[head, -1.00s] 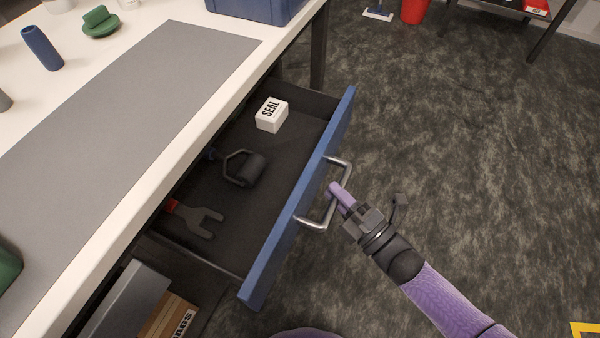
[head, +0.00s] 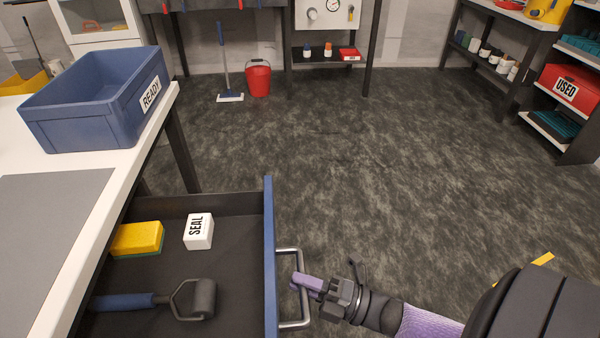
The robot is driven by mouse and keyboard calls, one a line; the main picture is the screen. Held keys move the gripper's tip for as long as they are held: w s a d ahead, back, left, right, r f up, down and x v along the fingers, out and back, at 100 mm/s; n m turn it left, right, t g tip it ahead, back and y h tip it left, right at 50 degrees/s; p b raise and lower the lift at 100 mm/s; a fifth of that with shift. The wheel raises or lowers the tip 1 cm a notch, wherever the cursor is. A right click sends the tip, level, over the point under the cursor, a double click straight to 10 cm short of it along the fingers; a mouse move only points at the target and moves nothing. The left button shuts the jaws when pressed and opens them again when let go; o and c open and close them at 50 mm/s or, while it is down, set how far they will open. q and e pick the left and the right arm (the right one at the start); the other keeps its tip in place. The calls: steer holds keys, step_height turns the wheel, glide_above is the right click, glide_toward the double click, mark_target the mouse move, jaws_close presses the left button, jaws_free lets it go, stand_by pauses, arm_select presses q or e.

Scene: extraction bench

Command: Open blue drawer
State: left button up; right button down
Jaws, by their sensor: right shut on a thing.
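The blue drawer (head: 270,240) is open, pulled out from under the white-topped bench (head: 148,130). Its metal bar handle (head: 289,251) stands out on the right side of the blue front. My right gripper (head: 300,283) is shut on the handle, its purple fingers across the bar. The drawer's near end is cut off by the bottom edge. My left gripper is not in view.
A blue READY crate (head: 85,110) stands on the bench above the drawer. A red bucket (head: 258,80) and a broom (head: 228,97) are at the far wall. Shelves with a red USED bin (head: 568,88) stand at right. The floor right of the drawer is clear.

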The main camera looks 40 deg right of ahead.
steer(key=c, duration=0.6)
jaws_free()
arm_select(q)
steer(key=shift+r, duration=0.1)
arm_select(e)
steer(key=v, duration=1)
